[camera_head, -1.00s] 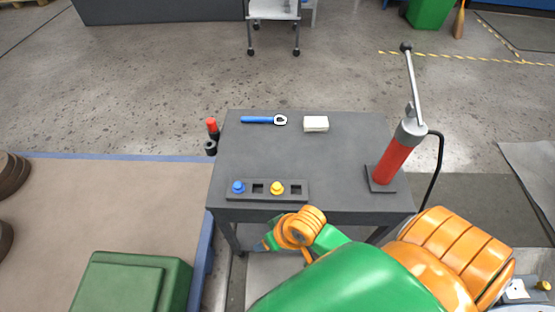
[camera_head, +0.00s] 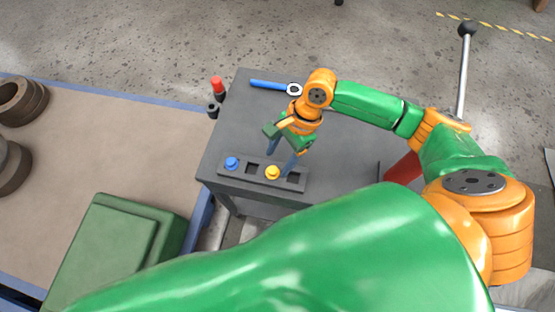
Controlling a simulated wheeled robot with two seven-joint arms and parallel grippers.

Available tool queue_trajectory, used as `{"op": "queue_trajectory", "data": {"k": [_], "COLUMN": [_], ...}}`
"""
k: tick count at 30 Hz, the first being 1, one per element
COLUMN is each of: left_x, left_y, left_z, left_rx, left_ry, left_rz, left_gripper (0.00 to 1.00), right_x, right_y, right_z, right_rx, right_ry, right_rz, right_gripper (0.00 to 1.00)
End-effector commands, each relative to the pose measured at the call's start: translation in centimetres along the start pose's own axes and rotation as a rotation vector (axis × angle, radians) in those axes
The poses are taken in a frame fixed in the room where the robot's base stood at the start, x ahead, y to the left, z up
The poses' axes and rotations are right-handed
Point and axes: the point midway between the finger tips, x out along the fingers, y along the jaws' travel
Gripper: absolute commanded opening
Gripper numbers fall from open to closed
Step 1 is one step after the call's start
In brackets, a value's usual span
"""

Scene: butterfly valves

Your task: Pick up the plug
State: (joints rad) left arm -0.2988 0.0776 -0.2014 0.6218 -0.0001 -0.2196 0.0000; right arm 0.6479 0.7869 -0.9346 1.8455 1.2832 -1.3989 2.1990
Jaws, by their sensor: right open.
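A dark rack (camera_head: 223,178) lies along the near edge of the grey table. It holds a blue plug (camera_head: 232,163) in its left end slot and a yellow plug (camera_head: 272,173) further right. An empty square slot shows between the plugs, and another slot is at the right end. My right gripper (camera_head: 280,157) is open and points down over the rack, with its fingers just behind and above the yellow plug. Whether a finger touches that plug I cannot tell. My left gripper is not in view.
A blue-handled wrench (camera_head: 268,85) lies at the back of the table. A red-topped item (camera_head: 217,87) is at the left edge. A red pump (camera_head: 403,171) with a long lever stands at the right, partly hidden by my arm. A green box (camera_head: 110,250) is at lower left.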

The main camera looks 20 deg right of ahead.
Motion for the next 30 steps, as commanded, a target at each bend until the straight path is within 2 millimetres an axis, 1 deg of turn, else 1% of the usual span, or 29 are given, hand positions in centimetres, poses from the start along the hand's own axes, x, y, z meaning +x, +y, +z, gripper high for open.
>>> {"op": "queue_trajectory", "data": {"k": [1, 3, 6, 9, 13, 14, 15, 17, 18, 20, 21, 30], "left_x": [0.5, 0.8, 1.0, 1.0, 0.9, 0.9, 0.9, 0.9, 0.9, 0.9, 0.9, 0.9], "left_y": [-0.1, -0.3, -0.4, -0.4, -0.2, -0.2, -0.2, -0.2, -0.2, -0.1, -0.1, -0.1], "left_z": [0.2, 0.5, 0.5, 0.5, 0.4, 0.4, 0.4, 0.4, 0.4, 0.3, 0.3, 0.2], "left_rx": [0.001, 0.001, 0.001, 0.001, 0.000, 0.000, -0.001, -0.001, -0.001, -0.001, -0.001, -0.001], "left_ry": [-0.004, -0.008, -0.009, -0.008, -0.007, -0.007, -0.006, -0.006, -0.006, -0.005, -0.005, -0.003], "left_rz": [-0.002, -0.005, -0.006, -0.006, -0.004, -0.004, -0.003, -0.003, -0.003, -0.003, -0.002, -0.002], "left_gripper": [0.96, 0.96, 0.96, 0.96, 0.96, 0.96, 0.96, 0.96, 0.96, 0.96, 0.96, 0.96], "right_x": [1.2, 2.7, 4.1, 4.4, 4.4, 4.4, 4.4, 4.3, 4.3, 4.3, 4.3, 4.3], "right_y": [0.0, -0.1, -0.2, -0.1, -0.2, -0.2, -0.2, -0.2, -0.2, -0.2, -0.2, -0.2], "right_z": [-0.3, -0.6, -0.5, -0.5, -0.5, -0.5, -0.5, -0.4, -0.4, -0.4, -0.5, -0.4], "right_rx": [0.000, 0.000, -0.002, -0.003, -0.004, -0.004, -0.004, -0.004, -0.004, -0.004, -0.004, -0.004], "right_ry": [0.000, 0.001, -0.001, 0.000, 0.000, 0.000, 0.000, 0.000, 0.000, 0.000, 0.000, 0.001], "right_rz": [0.003, 0.001, 0.000, -0.001, -0.001, -0.002, -0.002, -0.002, -0.002, -0.002, -0.002, -0.002], "right_gripper": [0.68, 0.68, 0.68, 0.68, 0.68, 0.65, 0.54, 0.38, 0.27, 0.11, 0.00, 0.00]}}
